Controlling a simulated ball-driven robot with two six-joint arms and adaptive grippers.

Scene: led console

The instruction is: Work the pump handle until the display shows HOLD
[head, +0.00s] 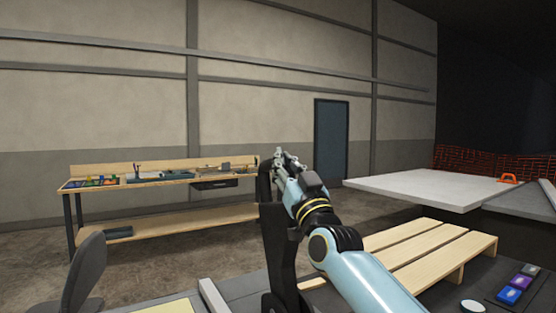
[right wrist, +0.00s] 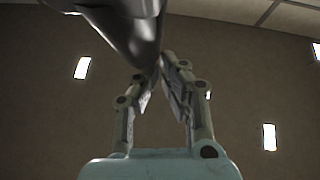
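My right gripper (head: 284,160) is raised in the middle of the head view, at the top of a dark upright post (head: 278,250). The post may be the pump handle or its stand; I cannot tell which. In the right wrist view, the fingers of my right gripper (right wrist: 160,72) lean in towards each other. A large dark grey rounded part (right wrist: 125,25) comes down from the top and narrows between the fingertips. It covers the tips, so contact or grip cannot be told. The display does not show in either view. My left gripper is not in view.
Slatted wood (head: 430,250) lies right of my arm, with blue and purple pieces (head: 515,288) and a white disc (head: 473,306) nearby. A white tabletop (head: 430,190) stands behind. A workbench (head: 160,180) stands by the wall, and a dark chair (head: 88,265) is at left.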

